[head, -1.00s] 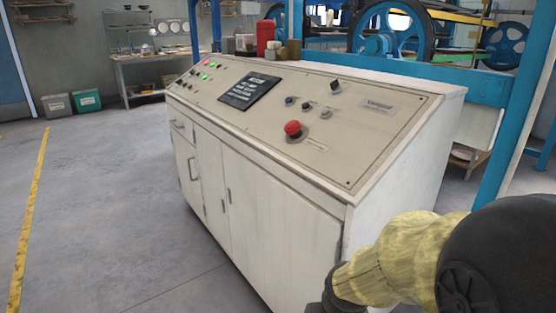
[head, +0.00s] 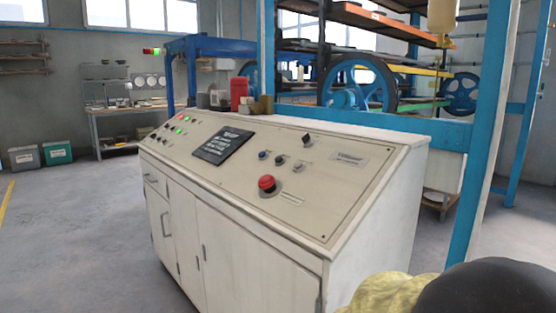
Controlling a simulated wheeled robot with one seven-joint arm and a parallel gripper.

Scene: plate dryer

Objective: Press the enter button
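A beige control console (head: 215,240) stands in the middle of the head view with a sloped panel on top. The panel carries a large red mushroom button (head: 267,184), a blue button (head: 263,155), a dark button (head: 280,160), a grey button (head: 298,167) and a black selector switch (head: 307,139). A dark screen (head: 223,145) lies left of these. Lit green and red buttons (head: 180,119) sit at the far left end. The labels are too small to read, so I cannot tell which button is enter. My gripper is not in view; only part of my arm shows at the bottom right.
A blue machine frame with a post (head: 482,130) and a wheel (head: 355,90) stands behind and right of the console. A red container (head: 239,92) stands behind its back edge. Grey and green bins (head: 57,152) stand at the far left. Floor left of the console is clear.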

